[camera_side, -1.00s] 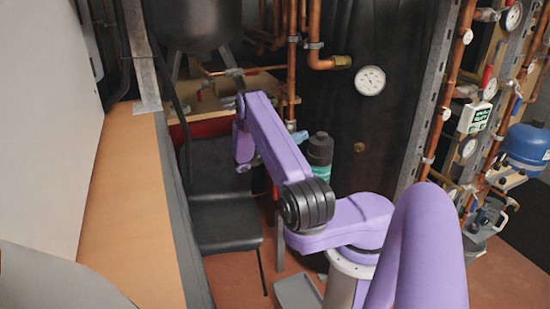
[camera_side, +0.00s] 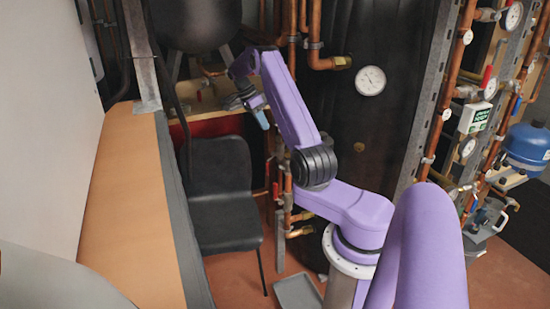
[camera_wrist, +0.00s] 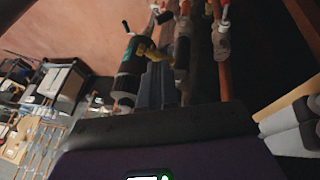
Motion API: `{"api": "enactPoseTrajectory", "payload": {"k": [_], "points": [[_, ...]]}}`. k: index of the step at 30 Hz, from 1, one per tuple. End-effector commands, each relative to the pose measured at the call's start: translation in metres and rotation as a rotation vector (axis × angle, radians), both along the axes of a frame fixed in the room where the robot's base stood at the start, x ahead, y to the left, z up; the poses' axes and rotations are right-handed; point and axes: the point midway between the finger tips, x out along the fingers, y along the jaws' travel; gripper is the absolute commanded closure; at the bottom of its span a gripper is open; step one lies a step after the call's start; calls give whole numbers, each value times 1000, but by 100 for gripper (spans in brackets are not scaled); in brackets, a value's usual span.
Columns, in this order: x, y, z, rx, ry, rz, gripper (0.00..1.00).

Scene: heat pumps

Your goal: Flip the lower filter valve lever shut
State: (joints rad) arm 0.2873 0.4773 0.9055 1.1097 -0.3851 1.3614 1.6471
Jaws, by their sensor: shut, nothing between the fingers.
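My gripper (camera_side: 262,119) hangs at the end of the purple arm, left of the copper pipes in the side view. In the wrist view its grey fingers (camera_wrist: 157,86) are together with nothing between them. A dark cylinder with a teal band, likely the filter (camera_wrist: 130,66), shows just left of the fingers, with a brass-coloured fitting (camera_wrist: 150,50) beside it. In the side view the arm hides the filter. Red levers (camera_side: 276,191) show on the pipework below the gripper. I cannot tell which is the lower filter valve lever or whether the fingers touch anything.
Copper pipes (camera_wrist: 222,70) run close to the right of the fingers in the wrist view. A black chair (camera_side: 225,195) stands left of the pipework. A large dark tank (camera_side: 375,120) with a gauge (camera_side: 370,81) stands behind the arm. A grey tray (camera_side: 298,292) lies on the floor.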

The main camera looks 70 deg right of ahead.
Motion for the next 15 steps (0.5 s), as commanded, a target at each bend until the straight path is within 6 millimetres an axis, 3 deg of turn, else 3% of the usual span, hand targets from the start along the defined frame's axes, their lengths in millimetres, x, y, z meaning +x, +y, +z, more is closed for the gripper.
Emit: {"api": "enactPoseTrajectory", "payload": {"k": [1, 6, 15], "points": [[-1, 1, -15, 5, 6, 1, 100], [-1, 1, -44, 3, 9, 4, 100], [-10, -2, -69, 4, 11, 4, 100]]}}
